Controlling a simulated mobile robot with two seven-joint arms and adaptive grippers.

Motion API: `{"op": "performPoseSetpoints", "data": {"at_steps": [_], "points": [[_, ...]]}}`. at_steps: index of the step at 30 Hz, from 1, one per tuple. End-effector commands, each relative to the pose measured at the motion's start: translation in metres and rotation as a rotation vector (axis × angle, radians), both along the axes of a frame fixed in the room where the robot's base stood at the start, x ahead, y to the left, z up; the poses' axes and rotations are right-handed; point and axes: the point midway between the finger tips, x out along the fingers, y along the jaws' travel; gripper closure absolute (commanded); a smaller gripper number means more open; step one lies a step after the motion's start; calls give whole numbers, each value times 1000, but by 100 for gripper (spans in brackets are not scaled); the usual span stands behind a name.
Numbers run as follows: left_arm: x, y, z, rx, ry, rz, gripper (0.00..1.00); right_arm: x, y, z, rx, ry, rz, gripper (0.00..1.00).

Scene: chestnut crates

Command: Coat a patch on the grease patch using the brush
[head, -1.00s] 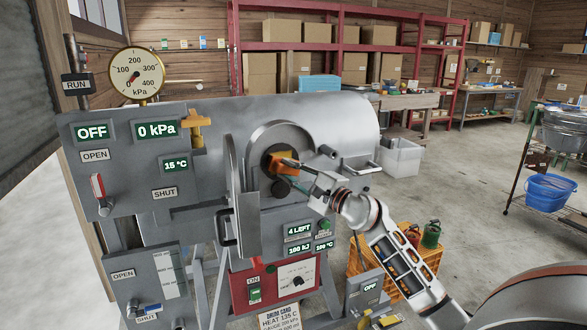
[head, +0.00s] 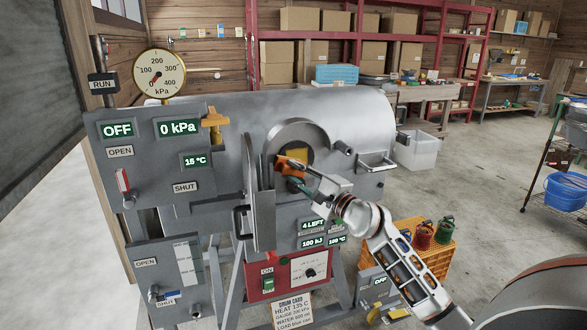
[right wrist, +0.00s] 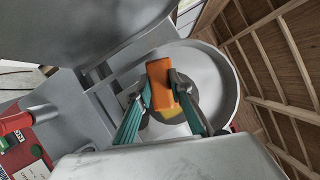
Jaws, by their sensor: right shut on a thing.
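An orange brush (head: 290,165) is held in my right gripper (head: 295,176) in front of the machine's round mouth. In the right wrist view the brush (right wrist: 160,84) is upright between the two teal-and-dark fingers of the gripper (right wrist: 170,98), which is shut on it. A yellow patch, seemingly the grease patch (head: 297,155), shows inside the round mouth behind the brush. In the right wrist view part of this patch (right wrist: 174,113) shows just below the brush. The brush hides some of it, and I cannot tell whether they touch. My left gripper is not in view.
The grey machine's door (head: 262,192) stands open left of the mouth. An orange crate (head: 428,240) with coloured cans sits on the floor at right. A red control box (head: 290,276) is below. Open floor lies farther right.

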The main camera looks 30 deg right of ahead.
Motion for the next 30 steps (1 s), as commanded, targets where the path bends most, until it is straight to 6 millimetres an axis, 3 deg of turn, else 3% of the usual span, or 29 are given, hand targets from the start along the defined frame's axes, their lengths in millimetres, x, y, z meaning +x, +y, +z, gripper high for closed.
{"op": "performPoseSetpoints", "data": {"at_steps": [13, 30], "points": [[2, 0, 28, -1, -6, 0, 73, -39, 9, 2, 1, 0, 0, 100], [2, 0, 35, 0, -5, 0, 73, -53, 12, 2, 0, -1, 0, 100]]}}
